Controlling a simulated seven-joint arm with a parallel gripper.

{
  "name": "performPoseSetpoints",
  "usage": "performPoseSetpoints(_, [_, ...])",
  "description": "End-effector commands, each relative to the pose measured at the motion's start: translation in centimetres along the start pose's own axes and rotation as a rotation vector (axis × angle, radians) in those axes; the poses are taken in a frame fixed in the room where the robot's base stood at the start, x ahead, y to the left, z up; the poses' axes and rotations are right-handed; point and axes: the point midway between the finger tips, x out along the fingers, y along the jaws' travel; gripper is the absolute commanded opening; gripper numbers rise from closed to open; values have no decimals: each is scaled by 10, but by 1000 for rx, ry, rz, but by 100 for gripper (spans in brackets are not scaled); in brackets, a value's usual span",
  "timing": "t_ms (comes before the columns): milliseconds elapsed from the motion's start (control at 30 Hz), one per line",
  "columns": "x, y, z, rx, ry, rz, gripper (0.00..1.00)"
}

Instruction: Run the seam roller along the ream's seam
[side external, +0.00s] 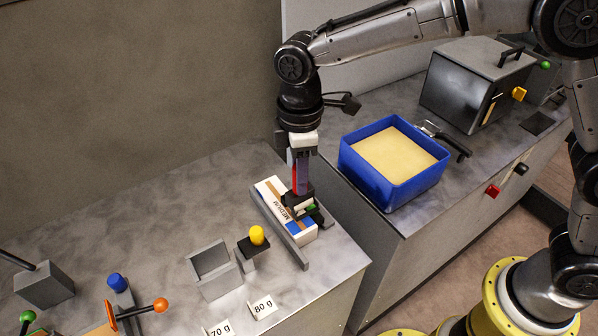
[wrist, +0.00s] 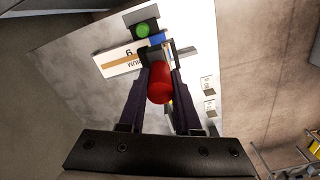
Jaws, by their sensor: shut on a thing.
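The ream (side external: 275,204) is a white block marked MEDIUM, with a brown strip along its top and blue patches near one end. It lies against a grey rail (side external: 277,228) on the bench and also shows in the wrist view (wrist: 111,64). My gripper (side external: 300,188) points down over the ream and is shut on the red handle of the seam roller (wrist: 159,84). The roller's dark lower part is over the ream's right portion. I cannot tell whether it touches the strip. A green round part (wrist: 143,29) shows beside the ream's blue patch.
A blue bin (side external: 394,193) with cream contents stands right of the ream. A grey box machine (side external: 470,85) is behind it. In front are a yellow knob (side external: 257,235), a grey open holder (side external: 212,270) and the 70 g and 80 g cards (side external: 262,306). The bench's back left is clear.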

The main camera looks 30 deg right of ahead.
Motion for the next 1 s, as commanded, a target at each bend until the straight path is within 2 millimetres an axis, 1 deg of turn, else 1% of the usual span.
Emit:
performPoseSetpoints(167, [8, 0, 0, 0, 0, -1, 0])
performPoseSetpoints(400, [29, 0, 0, 0, 0, -1, 0])
performPoseSetpoints(600, [43, 0, 0, 0, 1, 0, 0])
performPoseSetpoints(800, [50, 0, 0, 0, 1, 0, 0])
performPoseSetpoints(1000, [52, 0, 0, 0, 1, 1, 0])
